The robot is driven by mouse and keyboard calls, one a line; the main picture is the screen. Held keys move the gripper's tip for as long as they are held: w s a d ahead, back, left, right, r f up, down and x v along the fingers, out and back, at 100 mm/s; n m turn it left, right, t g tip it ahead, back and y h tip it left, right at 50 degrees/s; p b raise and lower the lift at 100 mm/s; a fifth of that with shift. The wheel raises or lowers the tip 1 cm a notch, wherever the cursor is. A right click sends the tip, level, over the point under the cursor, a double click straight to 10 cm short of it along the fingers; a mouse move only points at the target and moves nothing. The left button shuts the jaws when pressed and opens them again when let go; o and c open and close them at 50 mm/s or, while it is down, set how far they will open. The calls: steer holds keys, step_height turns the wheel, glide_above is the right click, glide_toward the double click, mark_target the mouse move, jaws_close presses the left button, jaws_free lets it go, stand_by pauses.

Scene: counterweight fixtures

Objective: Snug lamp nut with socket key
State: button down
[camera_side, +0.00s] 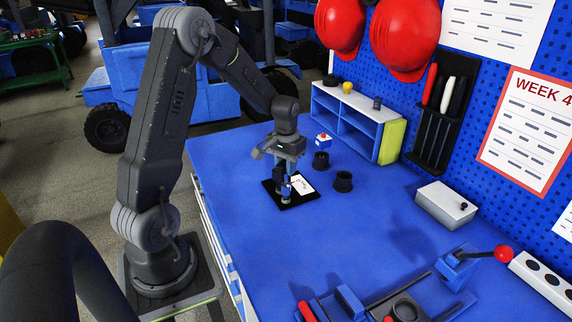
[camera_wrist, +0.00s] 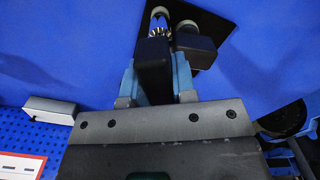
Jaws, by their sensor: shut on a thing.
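My gripper (camera_side: 286,187) points down over a black mat (camera_side: 278,203) on the blue bench, its jaws shut on a small metal piece, likely the socket key (camera_side: 286,200). The piece's lower end is at the mat, beside a white card (camera_side: 301,184) with dark marks. In the wrist view my gripper (camera_wrist: 174,48) has dark finger pads. A shiny metal part (camera_wrist: 159,22) shows just past them, with a second rounded metal part (camera_wrist: 187,25) to its right. Most of the key is hidden by the fingers. I cannot make out the lamp nut.
A blue shelf unit (camera_side: 346,128) stands behind. A grey box (camera_side: 446,205) and a lever fixture (camera_side: 458,268) are at right. The middle bench is clear.

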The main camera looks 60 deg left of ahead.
steer(key=shift+f, duration=0.8)
stand_by(0.4)
stand_by(0.5)
steer(key=m, duration=0.4)
steer(key=shift+m, duration=1.5)
steer(key=m, duration=0.3)
steer(key=shift+r, duration=2)
steer(key=shift+r, duration=0.1)
